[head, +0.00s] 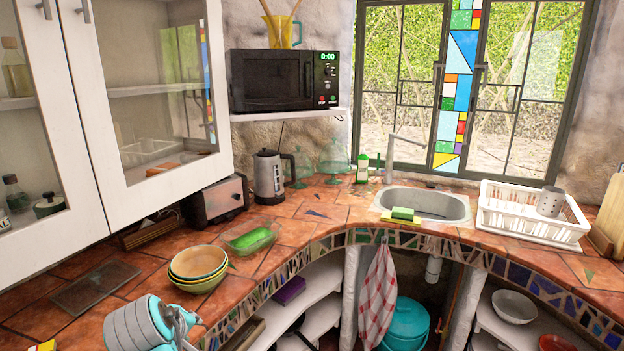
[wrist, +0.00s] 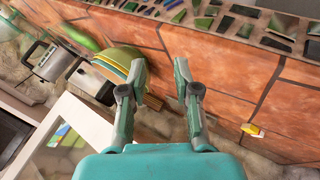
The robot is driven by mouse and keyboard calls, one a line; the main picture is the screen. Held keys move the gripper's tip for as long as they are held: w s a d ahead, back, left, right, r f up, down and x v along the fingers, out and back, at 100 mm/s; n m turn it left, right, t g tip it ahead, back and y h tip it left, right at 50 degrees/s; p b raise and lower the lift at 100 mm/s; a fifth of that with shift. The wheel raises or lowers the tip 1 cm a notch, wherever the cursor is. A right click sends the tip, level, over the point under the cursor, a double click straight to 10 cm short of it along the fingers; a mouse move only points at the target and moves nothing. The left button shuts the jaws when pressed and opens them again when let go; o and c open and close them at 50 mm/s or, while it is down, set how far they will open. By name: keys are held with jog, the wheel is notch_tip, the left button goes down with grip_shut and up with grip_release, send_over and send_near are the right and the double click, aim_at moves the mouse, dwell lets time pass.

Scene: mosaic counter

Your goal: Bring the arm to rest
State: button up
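My gripper (wrist: 160,68) is open in the wrist view. Its two grey-green fingers stand apart with only terracotta counter showing between them, so it is empty. In the head view my grey and teal arm shows at the bottom left, over the front of the counter (head: 70,260), near the stacked bowls (head: 198,279). The fingertips are not clear there. In the wrist view the bowls (wrist: 122,57) lie left of the left finger, apart from it as far as I can see.
A green-filled glass dish (head: 250,241), a toaster (head: 215,200) and a kettle (head: 269,177) stand behind the bowls. White wall cabinets (head: 165,180) hang over the left counter. A dark flat board (head: 95,287) lies left of the bowls. A small yellow-red item (wrist: 252,130) lies on the counter.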

jog(key=s+d+f+m+t+y, duration=0.1)
jog(key=s+d+f, duration=0.3)
jog(key=d+f, duration=0.75)
jog(key=s+d+f+m+t, duration=0.1)
jog(key=s+d+f, duration=0.2)
jog(key=d+f, duration=0.8)
jog(key=s+d+f+m, duration=0.2)
jog(key=s+d+f, duration=0.4)
jog(key=s+d, duration=0.25)
jog(key=s+d+r+m+t, duration=0.15)
jog(key=s+d, duration=0.25)
jog(key=s, duration=0.5)
jog(key=s+d+r+m+t, duration=0.1)
jog(key=s+d+r+m, duration=0.1)
jog(key=s+d, duration=0.5)
jog(key=s+d+r+m+t+h, duration=0.1)
jog(key=s+r+m, duration=0.1)
jog(key=s+r, duration=0.4)
jog(key=s+d+r+m+t+h, duration=0.1)
jog(key=s+r+m, duration=0.1)
jog(key=s+r, duration=0.4)
jog(key=v, duration=0.4)
jog(key=shift+s+d+f, duration=0.2)
jog(key=shift+s+d, duration=0.05)
jog(key=shift+s, duration=0.1)
